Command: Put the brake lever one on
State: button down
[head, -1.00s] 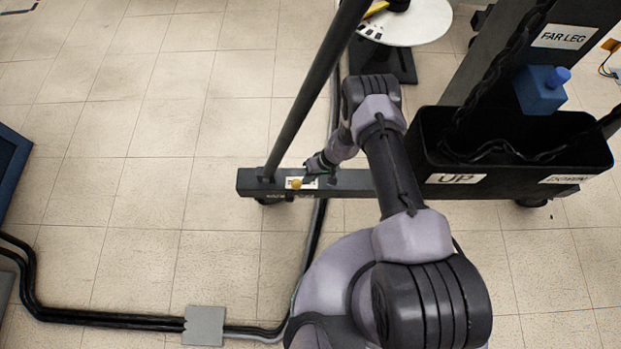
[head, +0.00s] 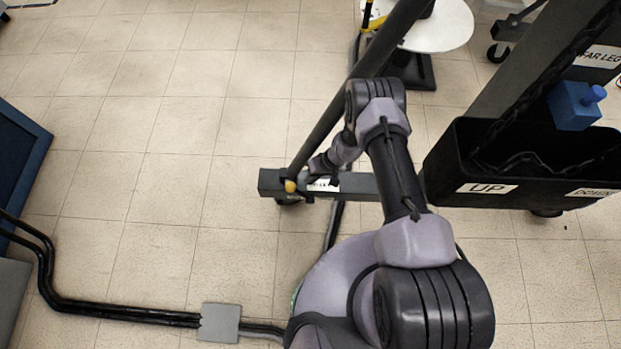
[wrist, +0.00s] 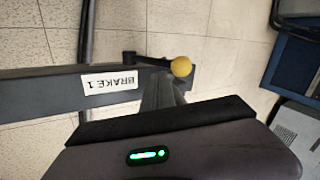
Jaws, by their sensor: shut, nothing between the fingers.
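The brake lever one has a yellow knob (head: 290,186), now at the left of the BRAKE 1 label (head: 323,185), near the end of the dark foot beam (head: 360,186). In the wrist view the knob (wrist: 181,67) is at the end of a short dark lever bar, to the right of the BRAKE 1 label (wrist: 109,81), which shows upside down. My gripper (head: 311,195) is beside the beam, just right of the knob. In the wrist view my shut, empty gripper (wrist: 164,80) points toward the lever; whether it touches the lever is unclear.
A black bin (head: 530,165) labelled UP stands at right. Black cables (head: 110,315) run along the floor to a grey box (head: 220,323). Open tiled floor lies left.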

jog(key=p+v, duration=0.6)
jog(key=v, duration=1.1)
jog(key=shift+r+p, duration=0.25)
jog(key=shift+p, duration=0.05)
jog(key=shift+s+d, duration=0.1)
jog(key=shift+d, duration=0.05)
